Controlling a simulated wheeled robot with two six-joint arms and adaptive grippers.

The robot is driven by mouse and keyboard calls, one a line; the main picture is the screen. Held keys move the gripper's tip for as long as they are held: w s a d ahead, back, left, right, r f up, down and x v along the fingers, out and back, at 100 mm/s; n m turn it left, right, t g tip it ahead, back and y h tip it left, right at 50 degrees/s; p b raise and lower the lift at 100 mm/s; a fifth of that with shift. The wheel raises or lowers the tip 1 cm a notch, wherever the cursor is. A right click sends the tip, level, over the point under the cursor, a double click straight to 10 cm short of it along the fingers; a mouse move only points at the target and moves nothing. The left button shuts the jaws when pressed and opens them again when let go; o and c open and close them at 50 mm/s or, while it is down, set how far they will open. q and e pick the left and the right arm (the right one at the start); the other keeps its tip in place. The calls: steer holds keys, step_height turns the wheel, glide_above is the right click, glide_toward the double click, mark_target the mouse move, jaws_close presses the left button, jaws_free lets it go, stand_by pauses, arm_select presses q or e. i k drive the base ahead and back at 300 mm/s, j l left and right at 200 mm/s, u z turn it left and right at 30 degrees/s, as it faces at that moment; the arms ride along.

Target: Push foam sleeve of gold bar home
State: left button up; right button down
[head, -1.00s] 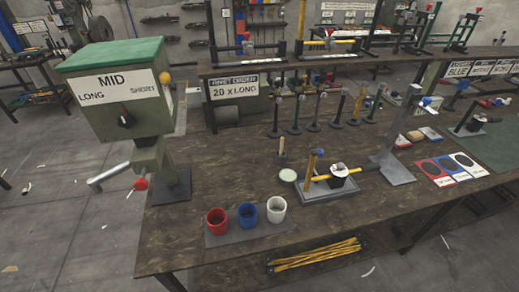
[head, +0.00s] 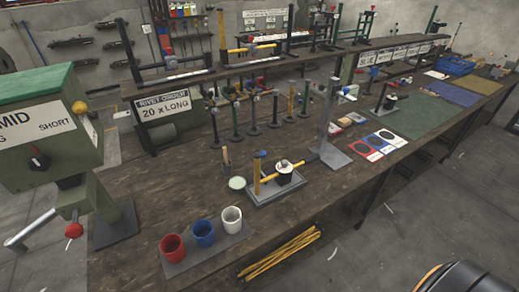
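A small press stands on a grey plate (head: 262,193) in the middle of the brown bench. It has an upright yellow post (head: 256,174) and a yellow bar (head: 297,164) running across it, with a dark part at its right end. A white and black round part (head: 284,174) sits beneath the bar. On the raised shelf, another upright yellow post (head: 222,38) has a yellow crossbar. I cannot tell which is the gold bar or where its foam sleeve sits. Neither of my grippers shows.
Red (head: 172,246), blue (head: 204,232) and white (head: 232,219) cups stand at the bench front. A green press (head: 50,130) is at left. A tall grey stand (head: 329,130) is right of the small press. Yellow rods (head: 280,253) lie below the bench edge.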

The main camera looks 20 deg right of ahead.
mark_target(309, 160)
steer(key=z, duration=1.25)
steer(key=i+l+u, duration=0.1)
steer(key=u, duration=0.25)
steer(key=l+u, duration=0.3)
steer(key=i+l+u, duration=0.1)
steer(key=u, duration=0.25)
steer(key=l+u, duration=0.15)
steer(key=l, duration=0.55)
steer(key=l+u, duration=0.15)
steer(key=l, duration=0.6)
steer(key=l+u, duration=0.1)
steer(key=l, duration=0.6)
steer(key=l+u, duration=0.15)
steer(key=l, duration=0.6)
steer(key=k+l+u, duration=0.15)
steer(key=l, duration=0.55)
